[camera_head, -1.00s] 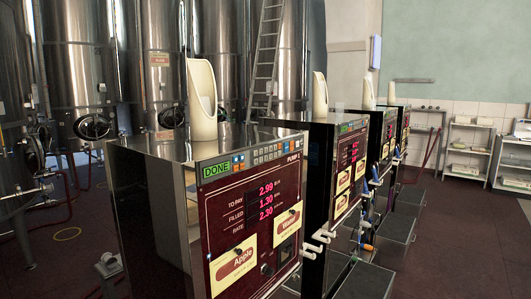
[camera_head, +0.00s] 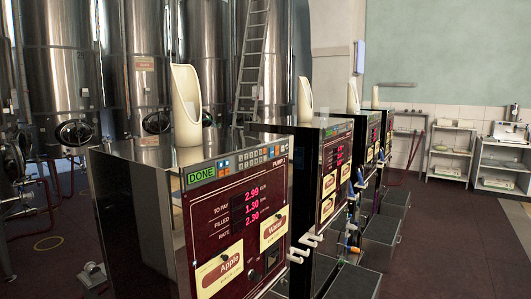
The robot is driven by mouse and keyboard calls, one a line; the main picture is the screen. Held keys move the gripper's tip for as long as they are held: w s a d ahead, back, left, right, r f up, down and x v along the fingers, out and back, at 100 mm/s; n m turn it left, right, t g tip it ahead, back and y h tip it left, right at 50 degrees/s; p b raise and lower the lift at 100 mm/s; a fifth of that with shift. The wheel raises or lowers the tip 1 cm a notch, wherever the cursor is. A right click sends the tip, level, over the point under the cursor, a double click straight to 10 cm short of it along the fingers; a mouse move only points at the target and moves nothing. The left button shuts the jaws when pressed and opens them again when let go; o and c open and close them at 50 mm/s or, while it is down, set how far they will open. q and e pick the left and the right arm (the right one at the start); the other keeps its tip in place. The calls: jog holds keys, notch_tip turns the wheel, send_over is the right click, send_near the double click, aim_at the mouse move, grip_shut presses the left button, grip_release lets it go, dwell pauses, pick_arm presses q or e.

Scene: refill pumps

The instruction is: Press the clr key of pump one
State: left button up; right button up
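The nearest pump (camera_head: 130,215) is a dark cabinet with a steel top and a dark red front panel. Its green display (camera_head: 201,175) reads DONE, with 2.99, 1.30 and 2.30 in red digits below. A key row (camera_head: 250,160) with small blue, orange and grey keys runs right of the display; the key legends are too small to read, so I cannot pick out the clr key. The label at the panel's top right starts with PUMP; its number is hard to read. Neither of my grippers is in view.
More pumps (camera_head: 325,165) stand in a row behind to the right, with white and blue taps (camera_head: 310,240) and dark trays (camera_head: 355,283). Steel tanks (camera_head: 60,70) and a ladder (camera_head: 250,65) stand behind. Shelves (camera_head: 450,150) line the far wall. The floor at right is clear.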

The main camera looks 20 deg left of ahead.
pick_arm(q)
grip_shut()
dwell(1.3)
